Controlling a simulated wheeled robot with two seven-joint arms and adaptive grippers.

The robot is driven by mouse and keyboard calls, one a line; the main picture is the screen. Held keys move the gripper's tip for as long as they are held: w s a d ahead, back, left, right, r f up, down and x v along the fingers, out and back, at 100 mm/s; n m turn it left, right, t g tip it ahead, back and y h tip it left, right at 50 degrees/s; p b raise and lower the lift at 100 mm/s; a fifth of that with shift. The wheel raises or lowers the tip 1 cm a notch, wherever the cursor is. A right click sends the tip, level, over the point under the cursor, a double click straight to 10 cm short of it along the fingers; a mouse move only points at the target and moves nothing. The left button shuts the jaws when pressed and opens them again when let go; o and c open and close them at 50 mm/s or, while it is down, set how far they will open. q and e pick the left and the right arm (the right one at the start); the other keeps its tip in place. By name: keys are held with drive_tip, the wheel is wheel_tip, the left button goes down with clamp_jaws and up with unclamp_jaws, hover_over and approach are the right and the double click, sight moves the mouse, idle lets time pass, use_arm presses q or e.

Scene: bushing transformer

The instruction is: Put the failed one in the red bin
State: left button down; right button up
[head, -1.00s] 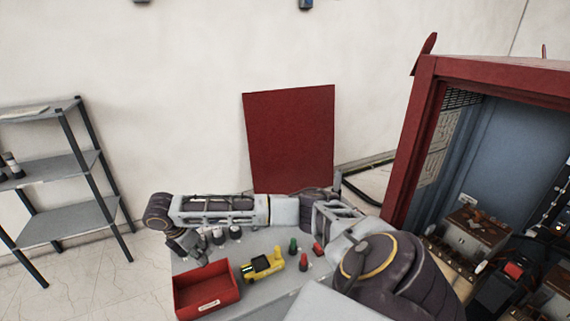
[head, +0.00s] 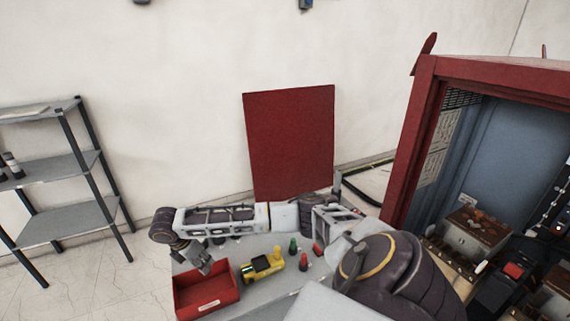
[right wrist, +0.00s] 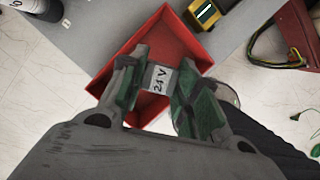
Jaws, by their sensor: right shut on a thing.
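The red bin (head: 207,306) stands at the table's left front corner; its inside also shows in the right wrist view (right wrist: 188,42). My right gripper (head: 207,266) reaches across the table and is over the back part of the bin. It is shut on a small pale part (right wrist: 160,79) labelled "24V", held between its green finger pads above the bin. The fingers hide much of that part, and it cannot be made out in the head view. My left gripper is not in view.
A yellow meter (head: 262,267) lies just right of the bin. Green (head: 293,245) and red (head: 303,261) small pieces stand further right on the grey table (head: 262,291). An open red-framed cabinet (head: 412,140) is at the right, a shelf rack (head: 68,165) at the left.

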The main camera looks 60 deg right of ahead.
drive_tip(key=shift+f, duration=0.6)
drive_tip(key=o, duration=1.1)
drive_tip(key=shift+r, duration=0.1)
drive_tip(key=shift+v, duration=5.95)
